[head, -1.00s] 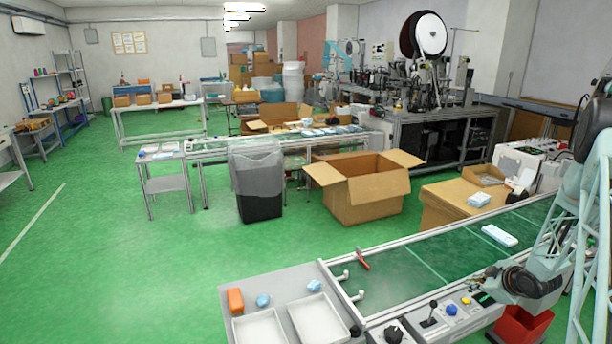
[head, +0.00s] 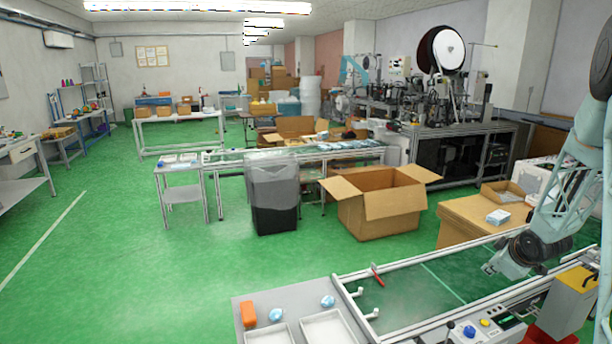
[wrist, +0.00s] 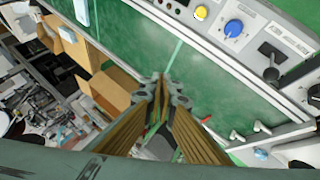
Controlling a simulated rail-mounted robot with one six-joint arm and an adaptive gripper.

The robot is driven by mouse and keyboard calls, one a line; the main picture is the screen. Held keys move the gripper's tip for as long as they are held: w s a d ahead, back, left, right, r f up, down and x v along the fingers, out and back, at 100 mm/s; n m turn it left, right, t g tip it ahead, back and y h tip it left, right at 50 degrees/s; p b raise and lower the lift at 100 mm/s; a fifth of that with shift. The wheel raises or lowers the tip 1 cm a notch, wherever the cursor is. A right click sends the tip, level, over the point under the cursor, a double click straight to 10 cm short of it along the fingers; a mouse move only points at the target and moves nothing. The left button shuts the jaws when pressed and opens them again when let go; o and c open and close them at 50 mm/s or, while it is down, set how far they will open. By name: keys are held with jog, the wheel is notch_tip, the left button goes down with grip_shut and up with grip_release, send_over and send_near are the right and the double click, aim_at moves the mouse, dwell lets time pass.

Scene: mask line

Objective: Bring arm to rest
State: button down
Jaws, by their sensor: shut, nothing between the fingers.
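My gripper (head: 490,268) hangs at the lower end of my arm at the right of the head view, over the green conveyor belt (head: 405,293). In the wrist view its fingertips (wrist: 162,88) are together with nothing between them. The belt (wrist: 215,75) spreads behind the fingers there. The gripper looks clear of the belt, but its exact height cannot be told. Part of the belt is hidden behind my arm.
A control panel (head: 490,330) with knobs and buttons lines the conveyor's near side. A red-handled tool (head: 377,274) lies at its left end. Two white trays (head: 328,330), an orange block (head: 248,314) and blue items are at the lower left. An open carton (head: 375,215) stands beyond.

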jog(key=s+a+r+m+g, duration=0.1)
jog(key=s+a+r, duration=0.55)
jog(key=r, duration=0.25)
jog(key=s+a+r+m+h, duration=0.1)
jog(key=s+a+r+m, duration=0.1)
jog(key=s+a+r, duration=0.5)
jog(key=s+a+r+m+g, duration=0.1)
jog(key=s+a+r, duration=0.2)
jog(key=a+r, duration=0.65)
jog(key=s+a+r+m+y, duration=0.1)
jog(key=s+a+r, duration=0.1)
jog(key=s+a, duration=0.5)
jog(key=s+a+r+m+g+y, duration=0.1)
jog(key=s+a, duration=0.6)
jog(key=s, duration=1.1)
jog(key=s+a+r+m+g+y, duration=0.1)
jog(key=s+a+r, duration=0.2)
jog(key=s+a, duration=0.4)
jog(key=shift+s+a+r, duration=0.15)
jog(key=shift+s+r, duration=0.2)
jog(key=shift+s, duration=2.5)
